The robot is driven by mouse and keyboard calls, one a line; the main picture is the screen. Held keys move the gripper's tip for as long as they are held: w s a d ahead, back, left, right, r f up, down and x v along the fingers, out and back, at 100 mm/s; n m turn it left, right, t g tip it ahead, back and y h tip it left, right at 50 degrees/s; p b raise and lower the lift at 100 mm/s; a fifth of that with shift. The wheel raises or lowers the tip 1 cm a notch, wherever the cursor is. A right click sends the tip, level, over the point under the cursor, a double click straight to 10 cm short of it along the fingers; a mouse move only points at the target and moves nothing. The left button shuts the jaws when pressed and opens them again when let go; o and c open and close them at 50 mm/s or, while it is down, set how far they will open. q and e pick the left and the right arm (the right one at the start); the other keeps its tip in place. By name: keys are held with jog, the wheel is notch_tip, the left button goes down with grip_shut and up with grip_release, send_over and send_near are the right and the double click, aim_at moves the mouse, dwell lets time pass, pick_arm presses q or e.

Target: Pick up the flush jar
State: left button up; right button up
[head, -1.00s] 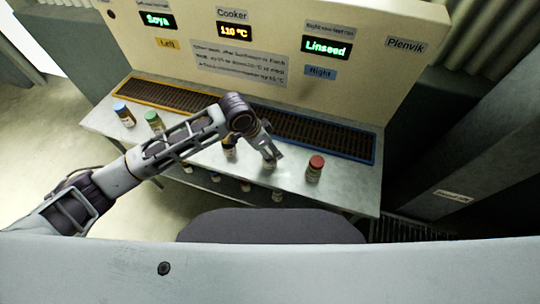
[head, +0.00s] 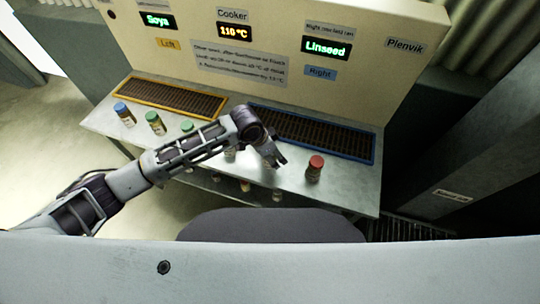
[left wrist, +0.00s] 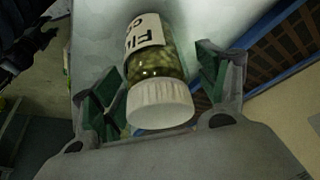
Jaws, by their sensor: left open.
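The flush jar (left wrist: 158,72) is a clear jar with a white cap, greenish-yellow contents and a white label whose visible letters start with "Fl". In the left wrist view it lies between the two spread fingers of my left gripper (left wrist: 160,88), with its cap towards the palm. A gap shows on the right side; contact on the left is unclear. In the head view my left gripper (head: 275,158) points down at the bench, left of the red-capped jar, and largely hides the flush jar. My right gripper is not seen.
A red-capped jar (head: 314,168) stands to the right. Blue-capped (head: 124,114) and green-capped (head: 155,123) jars stand left, with another green-capped one (head: 187,126) near my arm. Behind are a yellow-framed grate (head: 140,91) and a blue-framed grate (head: 372,150). The bench's right end (head: 350,190) is clear.

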pick_arm(q)
jog(key=c, duration=1.3)
jog(key=shift+r, duration=0.2)
jog(key=shift+r, duration=4.85)
